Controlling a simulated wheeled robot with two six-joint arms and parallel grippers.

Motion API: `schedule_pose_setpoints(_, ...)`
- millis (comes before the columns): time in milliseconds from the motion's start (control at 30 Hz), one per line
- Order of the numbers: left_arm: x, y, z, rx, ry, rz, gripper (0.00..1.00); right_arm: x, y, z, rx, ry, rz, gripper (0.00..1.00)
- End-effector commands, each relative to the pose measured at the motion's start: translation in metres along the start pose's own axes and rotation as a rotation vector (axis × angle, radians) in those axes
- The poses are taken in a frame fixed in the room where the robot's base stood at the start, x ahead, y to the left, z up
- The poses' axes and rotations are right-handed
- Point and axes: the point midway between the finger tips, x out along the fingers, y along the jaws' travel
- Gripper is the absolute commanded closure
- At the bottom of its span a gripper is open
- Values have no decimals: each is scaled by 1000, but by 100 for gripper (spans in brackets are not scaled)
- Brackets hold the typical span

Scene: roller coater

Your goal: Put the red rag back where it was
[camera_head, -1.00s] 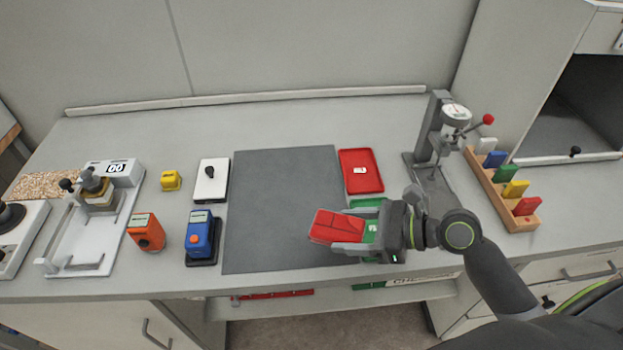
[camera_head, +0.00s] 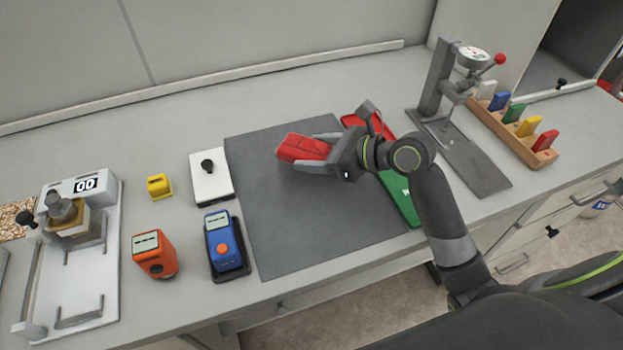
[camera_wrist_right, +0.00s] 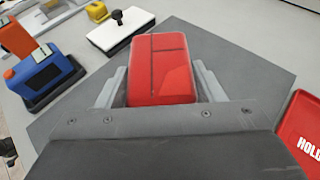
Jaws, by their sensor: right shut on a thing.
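The red rag (camera_head: 298,147) is a folded, box-like bundle with dark crease lines. My right gripper (camera_head: 314,151) is shut on it, one finger along each side. The wrist view also shows the rag (camera_wrist_right: 160,68) between the two fingers, over the dark grey mat (camera_head: 285,225). The rag appears held above the mat; the exact gap is hard to tell. My left gripper is not in view.
A red tray (camera_head: 380,128) marked "HOLD" (camera_wrist_right: 306,140) and a green tray (camera_head: 403,204) lie right of the mat, partly hidden by my arm. A gauge stand (camera_head: 438,85) and a wooden rack (camera_head: 515,140) stand further right. Blue (camera_head: 224,245) and orange (camera_head: 153,256) devices stand left.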

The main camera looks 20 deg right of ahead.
Motion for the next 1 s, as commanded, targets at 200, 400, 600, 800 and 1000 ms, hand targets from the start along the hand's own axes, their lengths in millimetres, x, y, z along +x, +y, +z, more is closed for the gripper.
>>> schedule_pose_setpoints(200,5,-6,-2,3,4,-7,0,12,0,-28,1,-2,1,61)
schedule_pose_setpoints(400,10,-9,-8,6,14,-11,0,22,0,-53,3,-1,1,61)
schedule_pose_setpoints(600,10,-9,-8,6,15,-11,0,26,0,-64,-2,-2,0,61)
schedule_pose_setpoints(800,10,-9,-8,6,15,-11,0,26,0,-63,-2,-2,0,61)
schedule_pose_setpoints(1000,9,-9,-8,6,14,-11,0,27,0,-65,-2,-2,0,24)
